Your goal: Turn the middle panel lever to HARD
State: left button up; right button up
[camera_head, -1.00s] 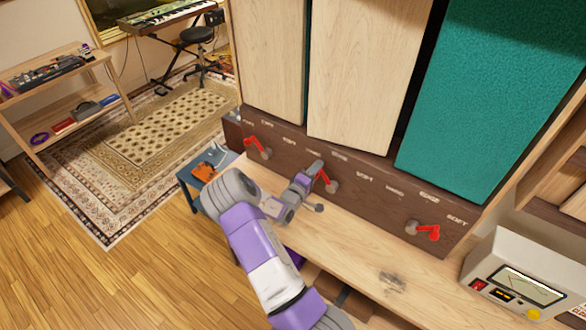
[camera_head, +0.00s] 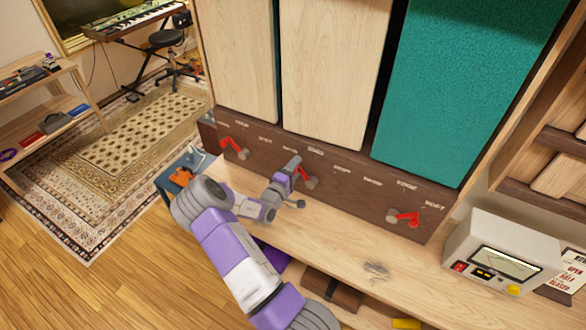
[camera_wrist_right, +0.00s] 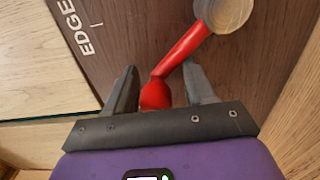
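The middle lever (camera_head: 305,173) is red with a round grey pivot on the dark wood strip (camera_head: 345,190) below the pale middle panel (camera_head: 335,75). In the head view it leans up and left from its pivot. My right gripper (camera_head: 292,168) is at this lever and hides part of it. In the right wrist view, the red lever (camera_wrist_right: 182,52) has its rounded end between my two spread fingers (camera_wrist_right: 160,90), with gaps beside it. The word EDGE is printed nearby. My left gripper is not in view.
A left red lever (camera_head: 232,143) and a right red lever (camera_head: 405,217) sit on the same strip. A teal panel (camera_head: 455,90) stands at right. A white meter box (camera_head: 500,255) is on the wooden bench (camera_head: 340,245). A blue stool (camera_head: 170,185) stands at left.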

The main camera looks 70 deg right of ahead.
jog(key=shift+w+a, duration=0.1)
jog(key=shift+w, duration=0.3)
jog(key=shift+a, duration=0.35)
jog(key=a, duration=0.6)
jog(key=shift+w+a, duration=0.25)
jog(key=shift+a, duration=0.15)
